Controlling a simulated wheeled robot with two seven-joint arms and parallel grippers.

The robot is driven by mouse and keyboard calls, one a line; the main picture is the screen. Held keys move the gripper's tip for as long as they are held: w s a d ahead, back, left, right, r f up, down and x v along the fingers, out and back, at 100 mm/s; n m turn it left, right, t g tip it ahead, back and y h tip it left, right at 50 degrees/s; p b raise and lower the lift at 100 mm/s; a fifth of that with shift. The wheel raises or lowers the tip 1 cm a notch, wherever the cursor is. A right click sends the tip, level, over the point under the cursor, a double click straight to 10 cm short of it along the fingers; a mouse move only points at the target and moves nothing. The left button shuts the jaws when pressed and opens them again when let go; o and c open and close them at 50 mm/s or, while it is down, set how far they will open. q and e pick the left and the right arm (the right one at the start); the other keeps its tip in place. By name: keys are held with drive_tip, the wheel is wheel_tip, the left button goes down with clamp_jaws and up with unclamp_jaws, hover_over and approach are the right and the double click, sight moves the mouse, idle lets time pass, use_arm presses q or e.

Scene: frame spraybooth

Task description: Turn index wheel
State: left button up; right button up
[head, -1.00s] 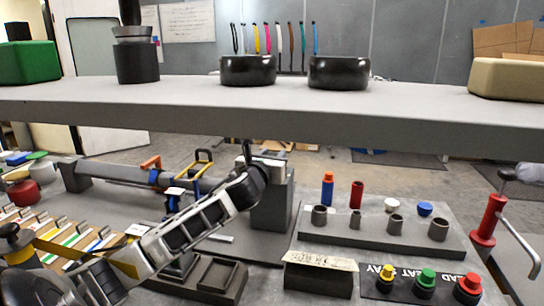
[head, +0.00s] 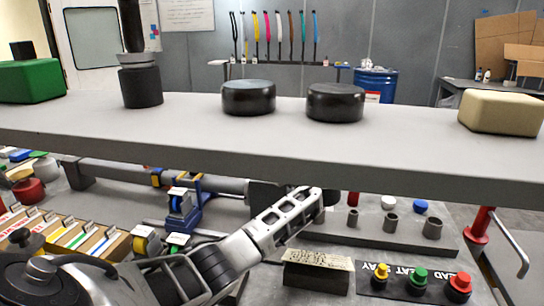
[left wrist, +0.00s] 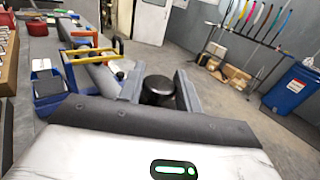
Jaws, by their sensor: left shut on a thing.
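In the left wrist view my left gripper (left wrist: 159,76) has a finger on each side of a black round knob (left wrist: 158,92) and is shut on it. I cannot tell for sure whether this knob belongs to the index wheel. In the head view my left arm comes in from the lower left and reaches under the shelf edge; its fingers and the knob are not clear there. A blue fixture (head: 181,208) stands left of the arm; in the wrist view a yellow handle (left wrist: 92,52) shows above blue parts. My right gripper is not in view.
A grey shelf (head: 300,150) crosses above the arm, with two black round pots (head: 248,98) on it. A grey tube (head: 130,175) runs behind the blue fixture. Coloured buttons (head: 420,280) and a sign block (head: 317,270) lie right of the arm.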

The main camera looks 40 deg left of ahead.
use_arm(q)
drive_tip(key=n+g, duration=0.2)
drive_tip(key=g, duration=0.1)
drive_tip(key=shift+b, duration=0.4)
drive_tip(key=shift+n+g, duration=0.5)
drive_tip(key=shift+g, duration=0.4)
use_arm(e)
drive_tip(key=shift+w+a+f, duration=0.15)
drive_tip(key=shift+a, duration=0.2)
use_arm(q)
drive_tip(key=o, duration=0.9)
drive_tip(key=shift+a, duration=0.1)
drive_tip(key=shift+o, duration=0.2)
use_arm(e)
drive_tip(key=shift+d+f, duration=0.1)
